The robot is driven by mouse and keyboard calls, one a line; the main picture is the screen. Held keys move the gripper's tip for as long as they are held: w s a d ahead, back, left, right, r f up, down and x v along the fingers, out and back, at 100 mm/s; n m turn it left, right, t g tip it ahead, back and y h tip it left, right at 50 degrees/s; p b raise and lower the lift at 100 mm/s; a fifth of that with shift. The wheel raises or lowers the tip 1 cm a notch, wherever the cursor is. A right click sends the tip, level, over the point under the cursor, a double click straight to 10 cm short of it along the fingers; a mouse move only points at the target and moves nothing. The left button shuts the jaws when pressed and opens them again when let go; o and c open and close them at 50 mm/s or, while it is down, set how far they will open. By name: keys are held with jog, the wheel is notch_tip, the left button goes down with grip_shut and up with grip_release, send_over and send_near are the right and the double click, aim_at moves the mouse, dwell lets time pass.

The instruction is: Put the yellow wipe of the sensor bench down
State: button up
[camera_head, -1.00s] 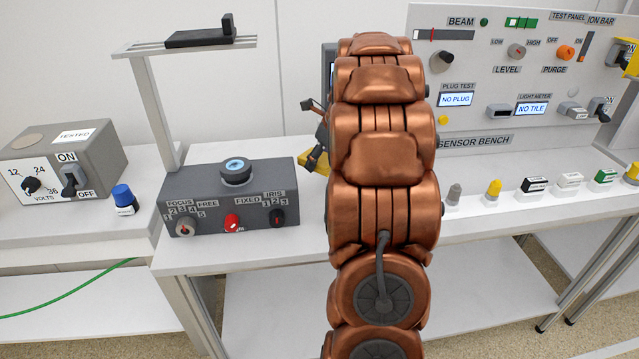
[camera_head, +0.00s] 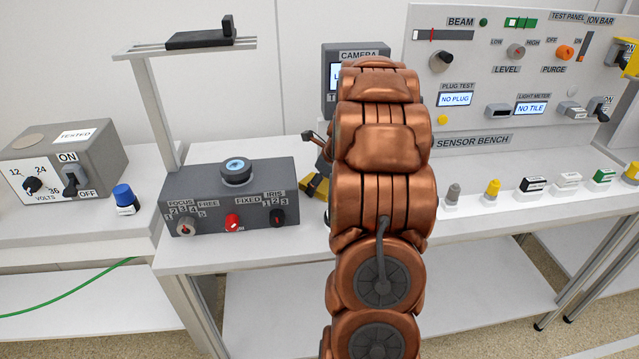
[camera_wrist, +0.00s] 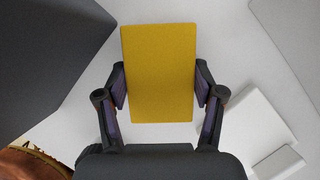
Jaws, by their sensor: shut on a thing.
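The yellow wipe (camera_wrist: 158,50) is a flat yellow rectangle in the wrist view. My gripper (camera_wrist: 160,88) is shut on it, with one finger pad against each long side. In the head view a yellow corner of the wipe (camera_head: 316,188) shows between the focus box and my arm, low over the bench top; my arm hides the rest of it and most of my gripper. I cannot tell whether the wipe touches the surface. The sensor bench (camera_head: 475,141) stands at the right, with its labelled panel above.
A grey focus and iris box (camera_head: 215,190) stands close left of the wipe. A camera unit (camera_head: 355,56) is behind my arm. Several small plugs and blocks, including a yellow-topped plug (camera_head: 493,188), line the bench's front right. A white block (camera_wrist: 250,125) lies right of my gripper.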

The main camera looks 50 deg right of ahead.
jog(key=o, duration=1)
jog(key=shift+f, duration=0.15)
